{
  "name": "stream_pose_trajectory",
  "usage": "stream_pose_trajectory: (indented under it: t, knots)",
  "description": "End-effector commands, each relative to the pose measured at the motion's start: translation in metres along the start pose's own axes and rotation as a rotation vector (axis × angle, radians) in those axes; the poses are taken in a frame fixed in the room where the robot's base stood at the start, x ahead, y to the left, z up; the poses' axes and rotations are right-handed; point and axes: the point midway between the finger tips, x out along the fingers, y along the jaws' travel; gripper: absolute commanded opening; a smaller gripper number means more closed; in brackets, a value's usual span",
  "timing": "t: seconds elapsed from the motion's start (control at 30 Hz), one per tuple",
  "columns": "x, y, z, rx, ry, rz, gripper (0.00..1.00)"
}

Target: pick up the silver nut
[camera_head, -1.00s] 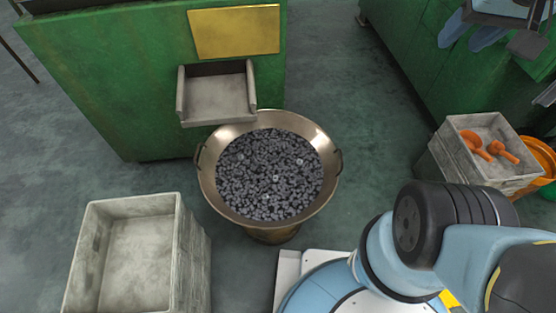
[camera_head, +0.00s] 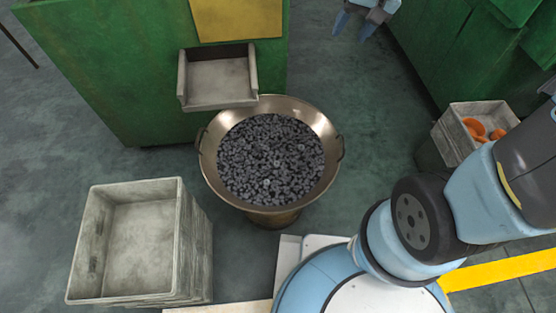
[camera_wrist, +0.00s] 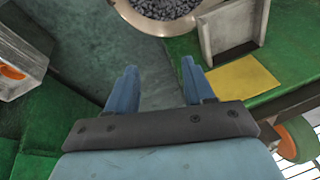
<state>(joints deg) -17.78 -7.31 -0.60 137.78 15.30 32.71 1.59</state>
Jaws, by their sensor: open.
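Many dark silver nuts (camera_head: 270,160) fill a wide metal pan with two side handles (camera_head: 326,127), which stands in front of the green machine. No single nut stands apart from the pile. Part of the pile (camera_wrist: 166,6) also shows at the top edge of the wrist view, inside the pan's rim (camera_wrist: 140,18). My gripper (camera_head: 352,25) is at the top of the head view, above and to the right of the pan and well apart from it. In the wrist view its two blue fingers (camera_wrist: 155,78) are spread with nothing between them.
A green machine (camera_head: 120,80) with a grey chute (camera_head: 220,80) stands behind the pan. An empty grey crate (camera_head: 140,245) is at the lower left. A grey box (camera_head: 450,135) with orange things is at the right, beside another green machine (camera_head: 430,60). Floor is clear between the machines.

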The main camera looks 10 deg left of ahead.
Motion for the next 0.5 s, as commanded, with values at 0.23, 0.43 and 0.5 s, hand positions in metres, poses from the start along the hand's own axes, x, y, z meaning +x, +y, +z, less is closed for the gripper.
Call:
stream_pose_trajectory:
  t: [0.23, 0.43, 0.5]
  knots:
    - [0.08, -0.034, -0.004, 0.013, -0.08, -0.011, 0.53]
    - [0.145, -0.059, 0.004, 0.025, -0.133, 0.001, 0.53]
    - [0.169, -0.066, 0.01, 0.03, -0.151, 0.01, 0.53]
